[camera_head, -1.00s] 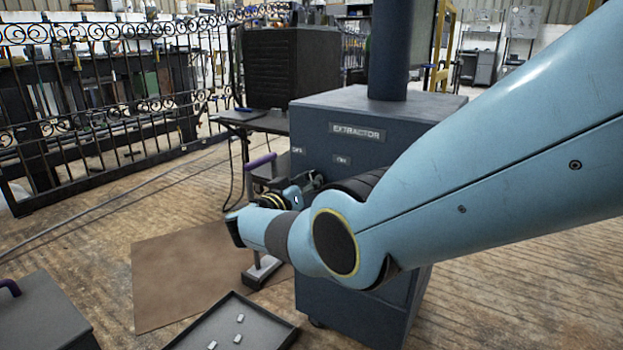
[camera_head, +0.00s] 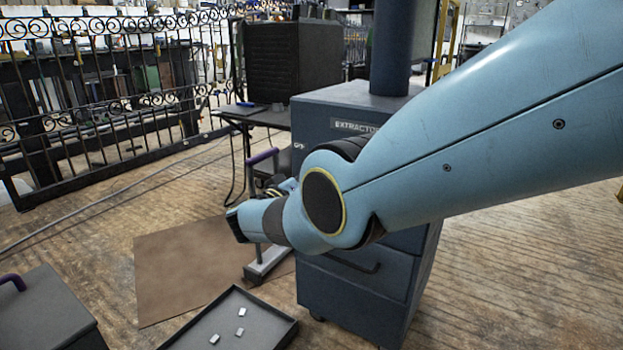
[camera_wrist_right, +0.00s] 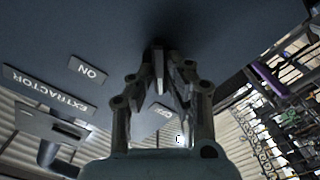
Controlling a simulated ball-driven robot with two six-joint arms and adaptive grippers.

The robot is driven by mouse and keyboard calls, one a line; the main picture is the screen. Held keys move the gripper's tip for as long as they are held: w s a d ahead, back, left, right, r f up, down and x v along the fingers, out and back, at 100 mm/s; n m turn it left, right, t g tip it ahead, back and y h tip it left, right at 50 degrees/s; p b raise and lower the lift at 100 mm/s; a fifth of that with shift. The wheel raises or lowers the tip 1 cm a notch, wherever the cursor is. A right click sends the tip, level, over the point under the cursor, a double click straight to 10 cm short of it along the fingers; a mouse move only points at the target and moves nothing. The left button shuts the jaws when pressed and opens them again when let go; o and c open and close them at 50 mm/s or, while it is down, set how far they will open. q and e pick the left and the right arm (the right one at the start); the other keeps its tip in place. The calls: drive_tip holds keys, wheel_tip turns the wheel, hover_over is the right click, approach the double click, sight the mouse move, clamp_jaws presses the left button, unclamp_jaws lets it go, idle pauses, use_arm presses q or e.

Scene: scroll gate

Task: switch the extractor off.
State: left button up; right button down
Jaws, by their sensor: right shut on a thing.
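The extractor (camera_head: 365,290) is a dark blue cabinet with a duct on top. Its EXTRACTOR plate (camera_head: 352,125) is partly covered by my right arm. The OFF label (camera_head: 299,146) shows left of the arm; the ON label is hidden there. In the right wrist view the ON label (camera_wrist_right: 88,68) and OFF label (camera_wrist_right: 164,109) show on the extractor face (camera_wrist_right: 230,35), turned over. My right gripper (camera_wrist_right: 165,75) is up against that face, shut on the extractor's switch, which is mostly hidden between the fingers. My left gripper is in neither view.
A purple-gripped lever on a stand (camera_head: 262,260) is just left of the extractor. A dark tray (camera_head: 270,308) holds small pale pieces. A brown mat (camera_head: 180,265) and a grey box (camera_head: 45,315) lie to the left. A scrolled iron gate (camera_head: 100,110) stands behind.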

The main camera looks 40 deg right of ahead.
drive_tip(key=c, duration=1.3)
unclamp_jaws()
drive_tip(key=shift+c, duration=0.2)
drive_tip(key=shift+a, duration=0.1)
drive_tip(key=v, duration=1.2)
drive_tip(key=shift+f, duration=0.15)
